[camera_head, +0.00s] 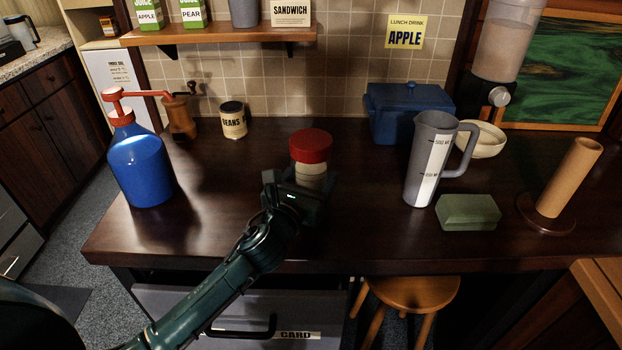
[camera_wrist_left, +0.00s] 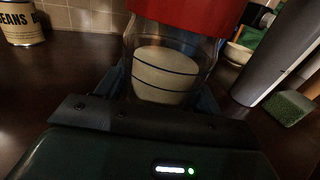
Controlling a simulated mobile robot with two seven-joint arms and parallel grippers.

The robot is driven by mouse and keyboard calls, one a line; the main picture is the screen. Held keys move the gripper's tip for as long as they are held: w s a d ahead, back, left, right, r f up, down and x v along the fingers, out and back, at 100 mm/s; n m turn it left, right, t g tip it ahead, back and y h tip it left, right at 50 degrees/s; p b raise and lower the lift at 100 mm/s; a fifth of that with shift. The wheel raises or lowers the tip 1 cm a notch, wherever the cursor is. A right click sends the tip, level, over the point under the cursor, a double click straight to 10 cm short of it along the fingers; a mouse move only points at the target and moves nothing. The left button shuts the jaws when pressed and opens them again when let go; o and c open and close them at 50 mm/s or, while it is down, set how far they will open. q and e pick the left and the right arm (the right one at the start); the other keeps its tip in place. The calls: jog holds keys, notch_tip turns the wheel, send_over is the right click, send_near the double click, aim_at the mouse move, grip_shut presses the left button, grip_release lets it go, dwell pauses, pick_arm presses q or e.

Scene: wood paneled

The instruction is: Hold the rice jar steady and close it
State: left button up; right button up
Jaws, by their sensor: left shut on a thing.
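The rice jar (camera_head: 311,174) stands upright on the dark counter, a clear jar with pale contents. A red lid (camera_head: 311,146) sits on top of it. In the left wrist view the jar (camera_wrist_left: 165,75) fills the middle, with dark rings around its pale contents, and the red lid (camera_wrist_left: 190,14) is cut off by the top edge. I cannot tell whether the lid is fully seated. My left gripper (camera_head: 300,195) is shut on the jar's lower body, from the near side, and hides its base. My right gripper is not in view.
A grey measuring jug (camera_head: 420,165), a green block (camera_head: 468,211) and a paper-roll stand (camera_head: 570,180) are to the right. A blue pump bottle (camera_head: 140,165) stands left. A beans can (camera_head: 233,120) and blue box (camera_head: 405,112) are behind.

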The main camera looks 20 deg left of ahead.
pick_arm(q)
jog(key=shift+r, duration=0.2)
jog(key=shift+f, duration=0.15)
jog(key=o, duration=1.5)
jog(key=shift+f, duration=0.15)
jog(key=o, duration=0.4)
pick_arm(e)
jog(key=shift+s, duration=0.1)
pick_arm(q)
jog(key=s, duration=0.3)
jog(key=s+a, duration=0.1)
jog(key=s, duration=0.3)
jog(key=s+b, duration=0.1)
jog(key=s, duration=0.3)
jog(key=shift+s+a, duration=0.1)
jog(key=shift+a, duration=0.05)
jog(key=shift+s+r, duration=0.2)
jog(key=shift+s, duration=0.2)
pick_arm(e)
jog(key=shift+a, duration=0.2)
